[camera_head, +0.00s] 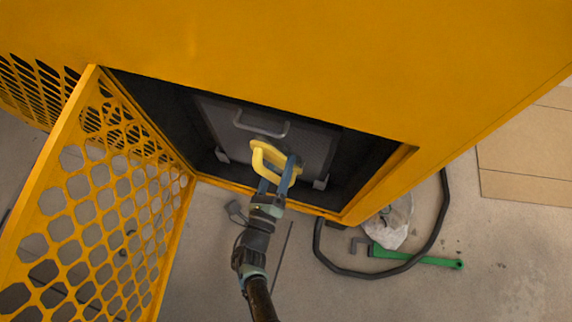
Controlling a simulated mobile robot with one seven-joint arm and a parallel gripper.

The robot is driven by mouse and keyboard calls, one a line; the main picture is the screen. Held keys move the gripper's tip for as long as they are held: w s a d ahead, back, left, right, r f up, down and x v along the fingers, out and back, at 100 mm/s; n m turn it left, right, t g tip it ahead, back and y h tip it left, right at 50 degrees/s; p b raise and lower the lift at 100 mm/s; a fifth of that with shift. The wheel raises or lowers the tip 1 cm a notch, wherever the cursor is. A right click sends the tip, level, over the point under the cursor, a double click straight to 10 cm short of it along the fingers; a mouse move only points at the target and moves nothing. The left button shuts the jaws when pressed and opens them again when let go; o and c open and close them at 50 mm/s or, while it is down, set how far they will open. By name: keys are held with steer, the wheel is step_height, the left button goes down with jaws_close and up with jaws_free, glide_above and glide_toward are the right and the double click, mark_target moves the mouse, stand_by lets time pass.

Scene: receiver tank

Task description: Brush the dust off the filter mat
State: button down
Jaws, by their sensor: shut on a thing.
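The filter mat (316,143) is a dark grey panel standing inside the open bay of the yellow housing, with a metal bar handle (262,130) near its top. My gripper (279,176) reaches into the bay opening from below and is shut on a yellow loop-shaped tool (262,152), which I take for the brush. The tool lies in front of the mat's lower middle. Its bristles are hidden, and I cannot tell whether it touches the mat. Dust on the mat is too fine to make out.
A yellow perforated door (88,207) stands open at the left of the bay. The bay's yellow frame surrounds the opening. On the floor at right lie a black hose (374,274), a whitish bag (391,226) and a green-handled tool (420,258). Cardboard-coloured sheets (525,150) lie farther right.

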steer(key=shift+w+a+b, duration=0.65)
steer(key=shift+w+a, duration=0.15)
steer(key=shift+a, duration=1.3)
steer(key=shift+w+a+b, duration=0.6)
steer(key=shift+w+a, duration=0.2)
steer(key=shift+a, duration=1.3)
steer(key=shift+w+a+b, duration=0.65)
steer(key=shift+w+a, duration=0.15)
steer(key=shift+a, duration=1.3)
steer(key=shift+s, duration=0.1)
steer(key=p+v, duration=0.1)
steer(key=v, duration=0.5)
steer(key=shift+p, duration=0.3)
steer(key=shift+s, duration=0.15)
steer(key=v, duration=0.2)
steer(key=shift+s+a, duration=0.1)
steer(key=shift+s, duration=0.25)
